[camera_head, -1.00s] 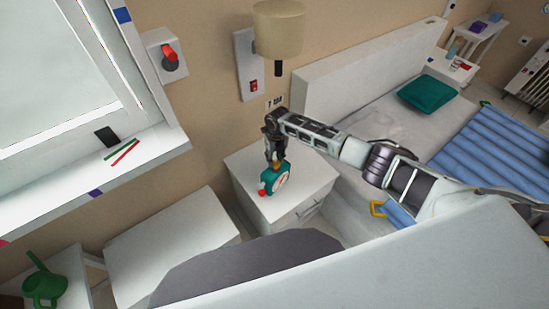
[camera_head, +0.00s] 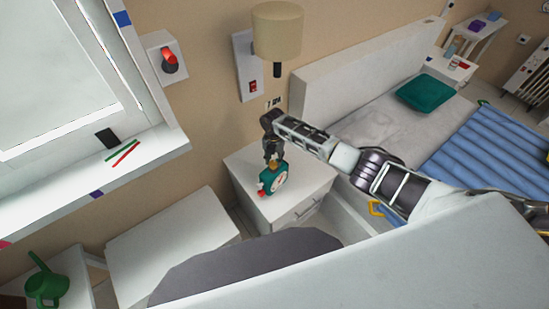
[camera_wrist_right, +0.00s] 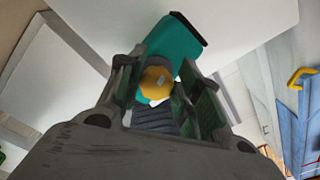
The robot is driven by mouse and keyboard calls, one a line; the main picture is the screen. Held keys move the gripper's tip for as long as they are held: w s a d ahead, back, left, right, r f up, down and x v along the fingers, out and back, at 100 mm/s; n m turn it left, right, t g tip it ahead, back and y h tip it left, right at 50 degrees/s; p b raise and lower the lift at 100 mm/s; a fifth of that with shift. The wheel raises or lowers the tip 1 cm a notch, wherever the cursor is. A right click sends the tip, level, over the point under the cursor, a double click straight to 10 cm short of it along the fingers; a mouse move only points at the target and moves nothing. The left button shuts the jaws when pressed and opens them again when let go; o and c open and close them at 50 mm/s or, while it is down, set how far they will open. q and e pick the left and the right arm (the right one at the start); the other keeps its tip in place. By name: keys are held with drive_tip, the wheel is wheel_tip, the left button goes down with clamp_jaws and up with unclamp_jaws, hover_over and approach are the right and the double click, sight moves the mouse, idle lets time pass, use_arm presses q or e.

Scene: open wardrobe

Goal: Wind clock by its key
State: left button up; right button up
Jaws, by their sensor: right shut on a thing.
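The teal clock (camera_head: 267,186) stands on the white nightstand (camera_head: 305,178), its pale dial turned to the right and a red part (camera_head: 261,194) on its left side. My right gripper (camera_head: 272,160) points down over the clock. In the right wrist view its fingers (camera_wrist_right: 158,95) are closed around a round yellow knob, which looks like the key (camera_wrist_right: 156,81), at the top of the teal body (camera_wrist_right: 180,45). The red part is not visible in that view. My left gripper is not in view.
A lamp (camera_head: 277,32) hangs on the wall above the nightstand. The bed (camera_head: 375,113) with its headboard is to the right. A windowsill (camera_head: 60,185) with a dark phone-like object (camera_head: 106,138) is at left. The nightstand top is otherwise clear.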

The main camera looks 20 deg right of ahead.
drive_tip(key=m+p, duration=0.1)
drive_tip(key=m, duration=0.5)
drive_tip(key=shift+r+m, duration=0.1)
drive_tip(key=shift+m, duration=0.3)
drive_tip(key=m, duration=0.5)
drive_tip(key=shift+g+p, duration=0.4)
drive_tip(key=m, duration=0.6)
drive_tip(key=shift+d+m+g, duration=0.1)
drive_tip(key=shift+m+g, duration=0.2)
drive_tip(key=shift+g, duration=0.1)
drive_tip(key=m, duration=0.6)
drive_tip(key=shift+p, duration=0.35)
drive_tip(key=m+p, duration=0.1)
drive_tip(key=m, duration=0.6)
drive_tip(key=shift+y, duration=0.4)
drive_tip(key=m, duration=0.6)
drive_tip(key=shift+d, duration=0.1)
drive_tip(key=m, duration=0.6)
drive_tip(key=shift+t+y, duration=0.3)
drive_tip(key=shift+y, duration=0.1)
drive_tip(key=m, duration=0.5)
drive_tip(key=shift+w+m, duration=0.15)
drive_tip(key=shift+m, duration=0.25)
